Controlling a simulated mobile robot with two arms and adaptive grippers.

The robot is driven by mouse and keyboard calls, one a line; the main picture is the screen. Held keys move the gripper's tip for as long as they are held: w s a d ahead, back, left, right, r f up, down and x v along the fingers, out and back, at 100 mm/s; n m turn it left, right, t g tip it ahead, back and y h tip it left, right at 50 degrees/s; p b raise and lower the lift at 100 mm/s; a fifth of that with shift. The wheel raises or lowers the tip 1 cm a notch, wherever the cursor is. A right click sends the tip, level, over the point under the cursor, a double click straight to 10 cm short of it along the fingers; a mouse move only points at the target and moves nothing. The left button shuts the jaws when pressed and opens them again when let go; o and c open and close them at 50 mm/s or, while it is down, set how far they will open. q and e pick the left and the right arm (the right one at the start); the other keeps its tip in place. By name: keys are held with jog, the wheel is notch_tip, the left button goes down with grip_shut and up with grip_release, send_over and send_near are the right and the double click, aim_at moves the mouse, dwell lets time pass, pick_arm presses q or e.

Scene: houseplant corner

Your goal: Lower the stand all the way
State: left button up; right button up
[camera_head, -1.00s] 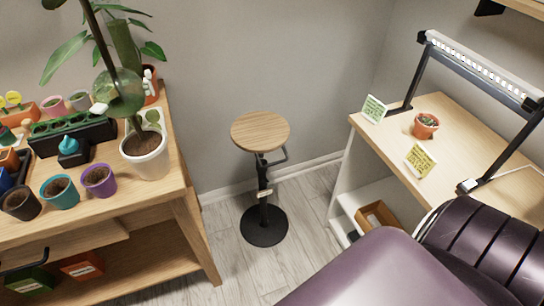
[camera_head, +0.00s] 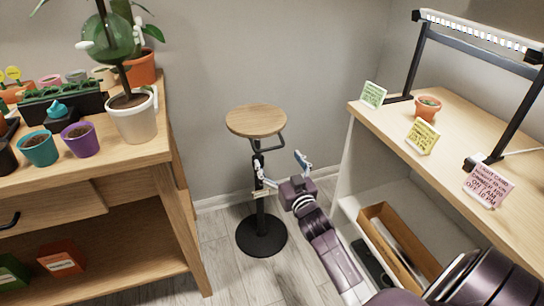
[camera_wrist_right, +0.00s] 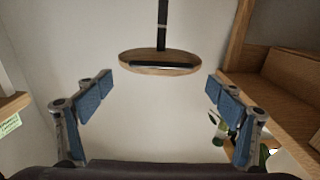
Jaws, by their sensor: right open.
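The stand (camera_head: 257,121) has a round wooden top, a black post with a bent lever (camera_head: 275,146) under the top, and a round black base (camera_head: 262,236) on the floor. It stands upright with its top raised above the base. My right gripper (camera_head: 283,167) is open and empty, in front of the post and below the top; one finger overlaps the post in the picture, and contact cannot be told. In the right wrist view the stand's top (camera_wrist_right: 140,57) appears inverted, beyond and between the open fingers (camera_wrist_right: 158,100). My left gripper is not in view.
A wooden bench (camera_head: 187,235) with a white pot (camera_head: 134,121) and several other pots is on the left. A desk (camera_head: 455,165) with a lamp, cards and a small pot (camera_head: 427,107) is on the right. An open wooden box (camera_head: 398,240) sits low under the desk.

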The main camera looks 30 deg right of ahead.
aim_at(270, 149)
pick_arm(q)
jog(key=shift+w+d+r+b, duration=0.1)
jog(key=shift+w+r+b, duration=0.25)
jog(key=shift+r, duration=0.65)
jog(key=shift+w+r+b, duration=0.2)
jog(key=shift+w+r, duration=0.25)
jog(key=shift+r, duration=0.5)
pick_arm(e)
jog(key=shift+x, duration=3.55)
jog(key=shift+f, duration=0.1)
jog(key=shift+c, duration=0.2)
jog(key=c, duration=1.3)
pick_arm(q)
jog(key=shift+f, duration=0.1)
pick_arm(e)
jog(key=shift+f, duration=0.15)
jog(key=shift+c, duration=0.2)
